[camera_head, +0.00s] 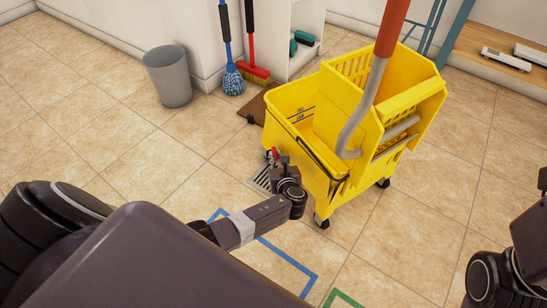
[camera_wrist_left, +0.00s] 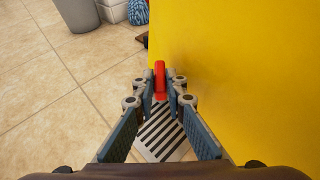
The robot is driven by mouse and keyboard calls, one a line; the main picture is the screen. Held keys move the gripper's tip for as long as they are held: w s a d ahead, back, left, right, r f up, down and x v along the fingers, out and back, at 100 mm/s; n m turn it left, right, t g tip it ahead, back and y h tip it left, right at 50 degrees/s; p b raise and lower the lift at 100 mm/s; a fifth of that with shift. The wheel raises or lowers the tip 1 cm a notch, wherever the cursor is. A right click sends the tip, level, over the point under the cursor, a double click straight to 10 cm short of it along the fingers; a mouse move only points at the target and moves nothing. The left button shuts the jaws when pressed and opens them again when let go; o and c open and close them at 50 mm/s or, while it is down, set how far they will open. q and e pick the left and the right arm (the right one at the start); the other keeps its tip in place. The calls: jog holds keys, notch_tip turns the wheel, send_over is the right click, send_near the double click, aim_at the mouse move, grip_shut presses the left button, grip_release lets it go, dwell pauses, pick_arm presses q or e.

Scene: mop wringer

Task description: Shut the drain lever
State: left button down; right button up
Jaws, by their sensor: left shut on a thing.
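The drain lever is a small red handle (camera_wrist_left: 159,80) low on the side of the yellow mop bucket (camera_head: 287,107). In the left wrist view it stands between my left gripper's fingertips (camera_wrist_left: 159,88), which close on it from both sides. In the head view the red lever (camera_head: 273,154) shows just beyond my left gripper (camera_head: 276,160), at the bucket's lower left corner. The lever's lower part and its joint to the bucket are hidden. My right arm shows at the right edge, but its gripper is out of view.
The wringer's red-gripped handle (camera_head: 390,28) rises above the bucket. Tiled floor at left is clear.

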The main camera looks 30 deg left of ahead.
pick_arm(q)
jog(key=shift+w+d+n+g+y, duration=0.15)
jog(key=shift+w+n+g+y, duration=0.05)
jog(key=shift+n+g+y, duration=0.35)
jog(key=c, duration=2)
grip_release()
jog(key=shift+o, duration=0.2)
jog(key=v, duration=1.2)
jog(key=shift+r, duration=0.1)
